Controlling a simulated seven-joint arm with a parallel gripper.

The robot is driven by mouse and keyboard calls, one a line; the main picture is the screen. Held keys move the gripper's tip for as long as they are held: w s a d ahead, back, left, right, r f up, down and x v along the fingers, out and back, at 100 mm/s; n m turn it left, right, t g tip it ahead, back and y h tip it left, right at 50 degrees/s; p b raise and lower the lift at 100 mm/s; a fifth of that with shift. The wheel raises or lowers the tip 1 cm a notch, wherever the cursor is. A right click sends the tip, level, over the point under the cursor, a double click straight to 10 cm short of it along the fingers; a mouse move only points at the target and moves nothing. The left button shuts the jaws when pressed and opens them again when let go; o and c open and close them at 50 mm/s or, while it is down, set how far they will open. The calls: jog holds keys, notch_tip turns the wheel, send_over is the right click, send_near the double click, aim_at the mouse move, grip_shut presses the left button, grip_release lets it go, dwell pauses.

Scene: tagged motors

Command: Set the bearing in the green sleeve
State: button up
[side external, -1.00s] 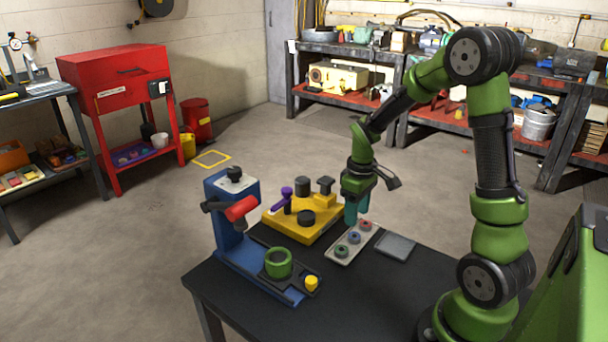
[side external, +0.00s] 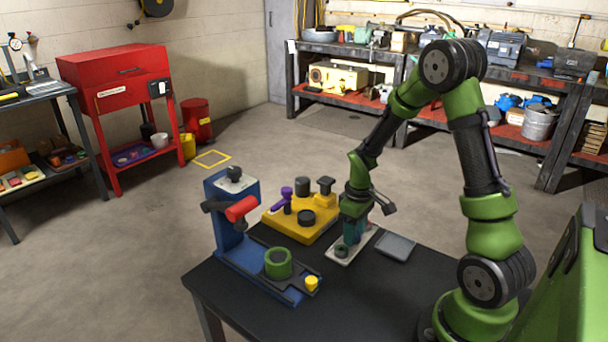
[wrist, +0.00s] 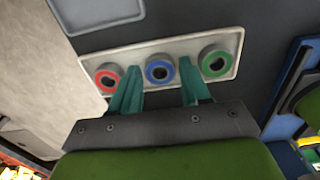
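Three ring bearings sit in a pale tray (wrist: 126,54): a red-marked one (wrist: 107,77), a blue-marked one (wrist: 159,71) in the middle and a green-marked one (wrist: 216,62). My gripper (wrist: 159,67) is open, its teal fingers on either side of the blue-marked bearing; I cannot tell whether they touch it. In the side view my gripper (side external: 351,238) is low over the tray (side external: 336,262) and hides most of the bearings; the near bearing (side external: 341,251) shows. The green sleeve (side external: 278,264) stands upright on the blue press (side external: 240,256), away from my gripper.
A yellow block (side external: 293,228) with dark knobs and a purple peg stands behind the press. A grey plate (side external: 395,247) lies right of the tray. A yellow knob (side external: 311,283) is near the sleeve. The front of the black table (side external: 330,305) is clear.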

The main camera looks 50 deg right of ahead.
jog(key=c, duration=0.5)
jog(key=shift+r, duration=0.15)
jog(key=shift+r, duration=1.1)
jog(key=w+a+r+m, duration=0.2)
jog(key=a+r+m, duration=0.1)
jog(key=a, duration=0.4)
jog(key=w+a+r+m, duration=0.3)
jog(key=a+m, duration=0.2)
jog(key=a, duration=0.1)
jog(key=w+a+r+m, duration=0.2)
jog(key=a+r+m, duration=0.1)
jog(key=a, duration=0.4)
jog(key=shift+w+a+m, duration=0.25)
jog(key=shift+a+m, duration=0.1)
jog(key=shift+m, duration=0.15)
jog(key=shift+f, duration=1.85)
